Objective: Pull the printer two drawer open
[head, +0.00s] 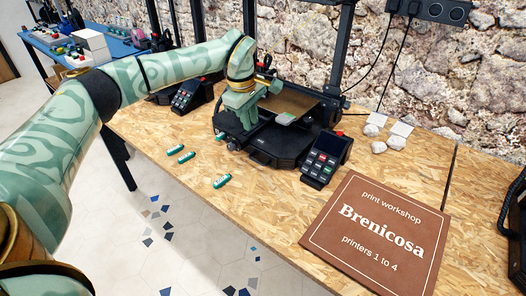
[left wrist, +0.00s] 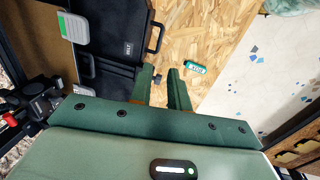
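A black printer (head: 290,143) with a brown bed stands on the wooden table, with a keypad unit beside it. I cannot read a printer number on it. My left gripper (head: 247,124) is over the printer's front left part and hides some of it. In the left wrist view, the left gripper (left wrist: 161,71) has its two green fingers apart with nothing between them. A black drawer front (left wrist: 128,48) with a small label and a bar handle (left wrist: 155,38) shows just beyond the fingers. The handle is not between them. I cannot tell whether the drawer is fully shut. My right gripper is not in view.
Green cylinders (head: 222,181) lie on the table before the printer. The keypad unit (head: 325,158) stands right of it, with a brown sign (head: 380,234) in front. Another keypad (head: 188,95) is at the left. Pale stones (head: 378,147) lie at the back right.

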